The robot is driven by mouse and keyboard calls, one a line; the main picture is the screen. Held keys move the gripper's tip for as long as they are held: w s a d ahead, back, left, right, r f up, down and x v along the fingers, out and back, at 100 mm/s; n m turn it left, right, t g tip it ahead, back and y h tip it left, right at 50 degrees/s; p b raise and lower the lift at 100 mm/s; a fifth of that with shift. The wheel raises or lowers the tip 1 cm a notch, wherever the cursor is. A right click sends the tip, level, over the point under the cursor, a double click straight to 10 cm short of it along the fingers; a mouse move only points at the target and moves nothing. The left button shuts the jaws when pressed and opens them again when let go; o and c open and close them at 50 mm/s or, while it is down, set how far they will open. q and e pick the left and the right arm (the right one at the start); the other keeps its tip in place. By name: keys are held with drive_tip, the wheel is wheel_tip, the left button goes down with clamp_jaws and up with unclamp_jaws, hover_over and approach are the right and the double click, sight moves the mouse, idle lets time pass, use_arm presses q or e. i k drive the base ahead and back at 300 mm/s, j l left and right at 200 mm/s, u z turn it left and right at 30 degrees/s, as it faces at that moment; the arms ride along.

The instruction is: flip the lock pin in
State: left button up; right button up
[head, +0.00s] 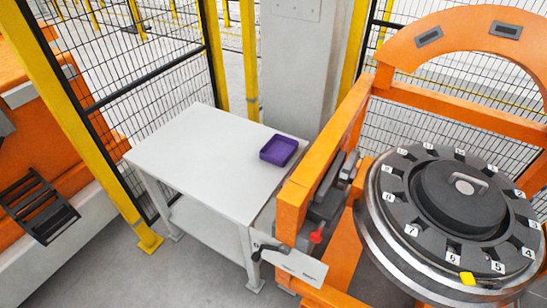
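A small red knob (316,236) sticks out from the dark grey mechanism (326,204) on the side of the orange gantry frame (293,207). It looks like the lock pin's handle, but I cannot tell for certain. A black lever (268,250) stands beside a light plate (296,266) at the frame's lower left. The round dark turntable (414,244) with numbered slots sits inside the frame, with a raised hub (460,200) and a yellow marker (467,278) at its front edge. Neither of my grippers is in view.
A white table (190,150) with a lower shelf stands left of the gantry and holds a purple tray (278,150). Black mesh fencing (155,75) with yellow posts runs behind. An orange machine (65,150) stands at the far left. Most of the tabletop is clear.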

sight(316, 237)
drive_tip(key=z, duration=1.4)
drive_tip(key=k+u, duration=0.1)
drive_tip(key=u, duration=0.8)
drive_tip(key=i, duration=0.45)
